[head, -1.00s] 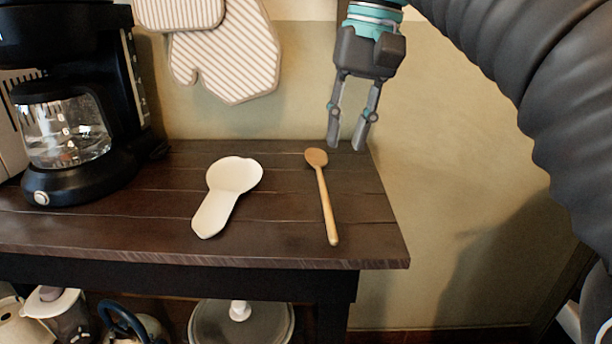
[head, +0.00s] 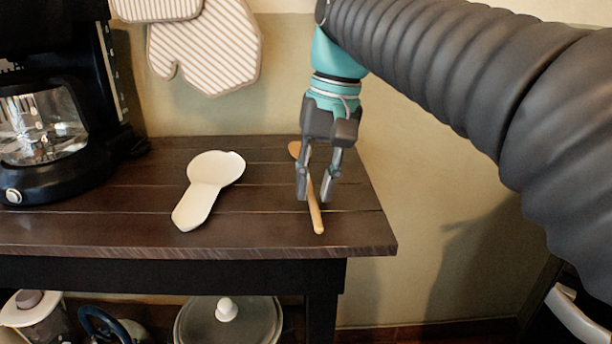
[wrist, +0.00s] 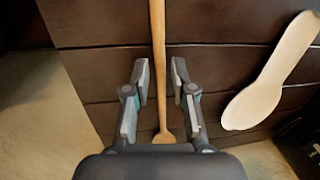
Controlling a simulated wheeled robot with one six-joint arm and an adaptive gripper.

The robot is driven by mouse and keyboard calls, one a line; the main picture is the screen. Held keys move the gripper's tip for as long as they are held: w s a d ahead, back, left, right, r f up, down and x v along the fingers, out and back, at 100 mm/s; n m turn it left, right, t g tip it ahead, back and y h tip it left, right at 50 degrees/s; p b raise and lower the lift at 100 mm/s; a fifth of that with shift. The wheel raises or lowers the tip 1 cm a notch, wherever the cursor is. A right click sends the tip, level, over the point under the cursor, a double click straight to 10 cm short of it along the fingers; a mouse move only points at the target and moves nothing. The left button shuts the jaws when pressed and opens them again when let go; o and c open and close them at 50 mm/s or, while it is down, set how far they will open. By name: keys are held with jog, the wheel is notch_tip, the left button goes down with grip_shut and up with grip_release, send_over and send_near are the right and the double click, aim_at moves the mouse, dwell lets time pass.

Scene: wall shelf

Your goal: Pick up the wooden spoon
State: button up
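The wooden spoon (head: 316,216) lies on the dark shelf top, its bowl toward the wall and its handle toward the front edge. My gripper (head: 316,198) is above the spoon, partly hiding its middle in the head view. In the wrist view the spoon (wrist: 158,60) runs between the two separated fingers of my gripper (wrist: 159,95), with a gap on each side. The fingers are open and hold nothing. I cannot tell how far the fingertips are from the wood.
A white spoon rest (head: 203,192) lies left of the spoon on the shelf top (head: 120,225). A coffee maker (head: 60,130) stands at the far left. Striped oven mitts (head: 205,50) hang on the wall behind. The front right of the top is clear.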

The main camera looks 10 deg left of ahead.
jog(key=shift+f, duration=0.45)
jog(key=shift+r, duration=0.1)
jog(key=shift+c, duration=0.3)
grip_shut()
jog(key=shift+r, duration=0.1)
